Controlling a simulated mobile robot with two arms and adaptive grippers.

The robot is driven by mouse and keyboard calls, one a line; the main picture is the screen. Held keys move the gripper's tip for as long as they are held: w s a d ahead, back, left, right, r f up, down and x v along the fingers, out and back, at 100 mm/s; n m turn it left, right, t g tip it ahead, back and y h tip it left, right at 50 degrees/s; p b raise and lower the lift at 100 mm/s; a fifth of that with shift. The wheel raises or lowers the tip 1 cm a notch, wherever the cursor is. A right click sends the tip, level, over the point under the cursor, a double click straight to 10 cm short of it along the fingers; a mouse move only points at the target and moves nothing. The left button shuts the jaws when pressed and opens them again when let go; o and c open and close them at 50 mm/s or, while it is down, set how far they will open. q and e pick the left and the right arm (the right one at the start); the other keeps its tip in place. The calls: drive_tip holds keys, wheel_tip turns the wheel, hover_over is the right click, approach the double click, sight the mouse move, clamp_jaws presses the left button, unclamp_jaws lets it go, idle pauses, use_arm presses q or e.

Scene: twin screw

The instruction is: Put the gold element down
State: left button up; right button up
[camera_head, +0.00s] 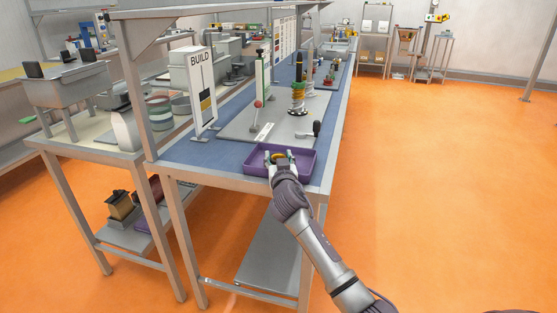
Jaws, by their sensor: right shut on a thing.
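The gold element (279,156) is a small yellow-gold piece between the fingers of my right gripper (280,160). My right gripper is shut on it and reaches over the purple tray (250,164) at the near end of the workbench. I cannot tell whether the gold element touches the tray floor or is held just above it. The fingers hide part of it. My left gripper is not in view.
A grey plate (240,127) with twin-screw parts, including a stacked column (297,98), lies beyond the tray on the blue bench top. A BUILD sign (201,88) stands left of it. A bench post rises at left. Orange floor on the right is free.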

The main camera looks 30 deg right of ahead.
drive_tip(key=o, duration=1.4)
drive_tip(key=shift+s+a, duration=0.1)
drive_tip(key=v, duration=1.2)
